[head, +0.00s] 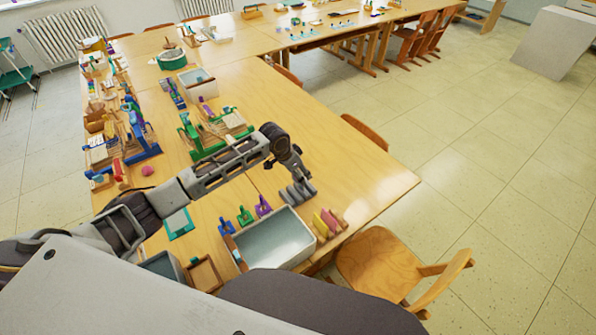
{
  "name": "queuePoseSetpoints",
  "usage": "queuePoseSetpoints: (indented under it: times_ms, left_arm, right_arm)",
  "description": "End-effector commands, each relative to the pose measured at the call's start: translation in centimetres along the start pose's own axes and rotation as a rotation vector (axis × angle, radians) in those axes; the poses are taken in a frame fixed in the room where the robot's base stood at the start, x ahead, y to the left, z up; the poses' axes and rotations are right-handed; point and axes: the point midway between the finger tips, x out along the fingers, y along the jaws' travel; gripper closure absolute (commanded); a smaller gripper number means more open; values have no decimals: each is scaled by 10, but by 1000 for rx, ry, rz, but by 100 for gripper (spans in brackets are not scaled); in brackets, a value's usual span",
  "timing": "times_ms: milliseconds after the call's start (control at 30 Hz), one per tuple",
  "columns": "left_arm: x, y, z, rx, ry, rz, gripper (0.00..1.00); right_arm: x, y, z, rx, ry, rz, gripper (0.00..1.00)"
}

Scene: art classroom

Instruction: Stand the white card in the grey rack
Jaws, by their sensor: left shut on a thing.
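My left gripper (296,174) reaches in from the left and points down over the grey rack (301,193) near the table's right edge. It is shut, with its fingertips right at the rack. The white card cannot be made out; the fingers hide whatever is between them, most likely the card. I cannot tell whether it touches the rack or sits in a slot. The rack's grey ridges show just below and beside the fingers. My right gripper is not in view.
A grey-white bin (273,240) stands in front of the rack. Small green and purple items (245,215) stand left of it, yellow and pink pieces (328,222) right of it. A wooden chair (378,262) is at the table's edge. Bare tabletop (345,165) lies right of the rack.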

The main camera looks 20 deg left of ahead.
Motion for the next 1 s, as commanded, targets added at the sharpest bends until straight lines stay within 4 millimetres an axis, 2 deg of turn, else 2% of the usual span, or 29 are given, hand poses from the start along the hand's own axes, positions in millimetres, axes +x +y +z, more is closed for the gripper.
queuePoseSetpoints:
  times_ms: [200, 1000]
  left_arm:
    - [13, 0, 6, 0, 0, 0, 43]
    - [10, 0, 3, 1, 1, 0, 43]
  right_arm:
    - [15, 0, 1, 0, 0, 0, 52]
    - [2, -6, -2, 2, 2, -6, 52]
